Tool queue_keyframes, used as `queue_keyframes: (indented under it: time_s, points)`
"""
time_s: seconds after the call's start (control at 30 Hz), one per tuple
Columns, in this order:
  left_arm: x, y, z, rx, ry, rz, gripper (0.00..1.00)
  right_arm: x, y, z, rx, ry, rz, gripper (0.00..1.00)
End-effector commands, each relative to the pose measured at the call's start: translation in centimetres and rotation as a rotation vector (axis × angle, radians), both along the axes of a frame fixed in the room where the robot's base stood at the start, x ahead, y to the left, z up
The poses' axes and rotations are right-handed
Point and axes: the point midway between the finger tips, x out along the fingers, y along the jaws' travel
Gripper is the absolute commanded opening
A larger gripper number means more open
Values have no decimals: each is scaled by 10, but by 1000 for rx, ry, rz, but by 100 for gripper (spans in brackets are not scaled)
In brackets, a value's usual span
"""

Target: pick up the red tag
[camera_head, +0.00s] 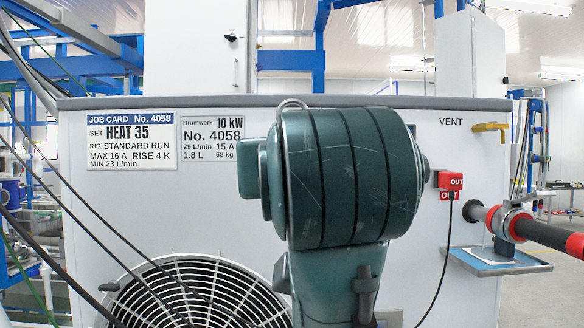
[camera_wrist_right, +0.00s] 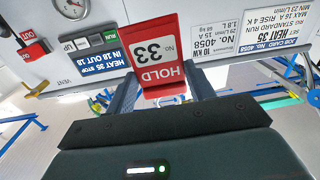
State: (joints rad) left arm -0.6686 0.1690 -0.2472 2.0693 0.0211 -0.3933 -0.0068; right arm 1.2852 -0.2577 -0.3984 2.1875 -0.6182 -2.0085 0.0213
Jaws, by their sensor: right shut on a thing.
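The red tag (camera_wrist_right: 155,50), with a white label reading HOLD No. 33, shows upside down in the right wrist view. My right gripper (camera_wrist_right: 160,80) is shut on it, with one dark finger at each side of the tag. The tag stands out beyond the fingertips, in front of the white machine panel; I cannot tell whether it touches the panel. In the head view the tag and the right gripper's fingers do not show; a large dark green body hides the middle of the panel. My left gripper is in neither view.
The white machine panel carries a job card (camera_head: 131,141), a rating plate (camera_head: 211,136), a fan grille (camera_head: 185,295), a red OUT box (camera_head: 449,180) and a yellow vent handle (camera_head: 490,127). A red-and-black hose (camera_head: 548,233) juts out at right. The wrist view shows a gauge (camera_wrist_right: 71,8).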

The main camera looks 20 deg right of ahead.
Motion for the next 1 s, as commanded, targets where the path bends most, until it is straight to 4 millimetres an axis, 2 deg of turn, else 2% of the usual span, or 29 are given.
queue_keyframes:
  time_s: [0.17,0.2,0.5,1.0]
  points:
    - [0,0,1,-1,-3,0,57,-24,6,-1,6,5,6,28]
    - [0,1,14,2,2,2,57,-25,5,6,-1,7,-3,28]
    - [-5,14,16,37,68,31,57,-44,10,5,-4,5,-7,28]
    - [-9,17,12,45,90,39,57,-51,11,0,0,4,-4,28]
